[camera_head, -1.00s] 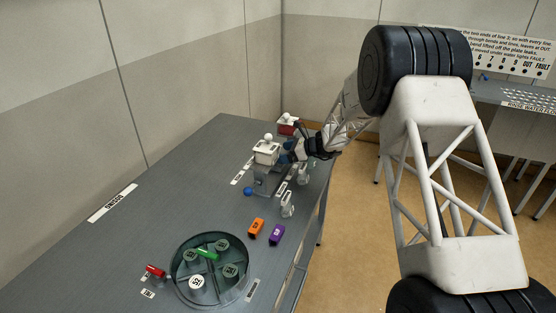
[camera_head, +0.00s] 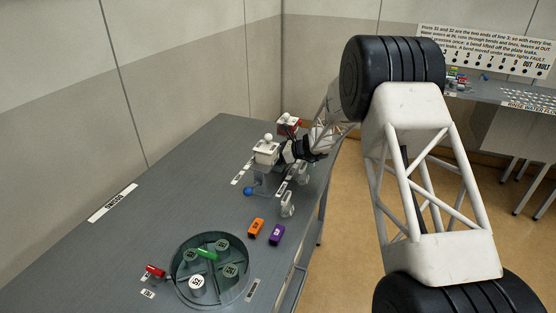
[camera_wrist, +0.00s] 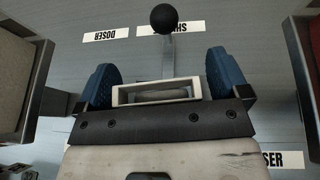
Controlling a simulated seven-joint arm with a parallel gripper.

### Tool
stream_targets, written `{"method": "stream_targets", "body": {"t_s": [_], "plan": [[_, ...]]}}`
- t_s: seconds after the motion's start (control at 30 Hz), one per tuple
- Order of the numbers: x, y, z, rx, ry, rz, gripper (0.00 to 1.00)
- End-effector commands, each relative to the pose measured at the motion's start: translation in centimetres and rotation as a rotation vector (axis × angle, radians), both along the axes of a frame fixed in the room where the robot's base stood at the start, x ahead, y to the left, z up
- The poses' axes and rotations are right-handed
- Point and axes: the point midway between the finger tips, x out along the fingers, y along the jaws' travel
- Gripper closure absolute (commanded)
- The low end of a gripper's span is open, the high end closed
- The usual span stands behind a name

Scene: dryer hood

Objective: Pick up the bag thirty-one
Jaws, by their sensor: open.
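No thing is clearly readable as bag thirty-one. A small orange block (camera_head: 256,227) and a purple block (camera_head: 277,235) lie side by side on the table, each with a small label I cannot read. My gripper (camera_head: 287,153) is beside the white box with a knob (camera_head: 266,150), beyond both blocks. In the wrist view its two blue fingertips (camera_wrist: 163,80) are apart. A pale rectangular frame (camera_wrist: 157,90) and a grey bar ending in a dark ball (camera_wrist: 164,18) show between and beyond them. I cannot tell whether the fingers touch anything.
A round tray (camera_head: 176,280) with several labelled discs and a green piece stands at the front. A red piece (camera_head: 155,271) lies left of it. A blue ball (camera_head: 248,191), white stands (camera_head: 287,204) and a red box (camera_head: 287,122) are farther back.

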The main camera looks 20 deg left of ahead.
Motion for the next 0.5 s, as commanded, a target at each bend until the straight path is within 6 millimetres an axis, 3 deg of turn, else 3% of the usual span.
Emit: {"method": "stream_targets", "body": {"t_s": [0.3, 0.5], "plan": [[0.00, -0.02, -0.01, 0.000, 0.000, 0.000, 0.06], [-0.01, -0.02, -0.01, 0.000, 0.000, 0.000, 0.35]]}}
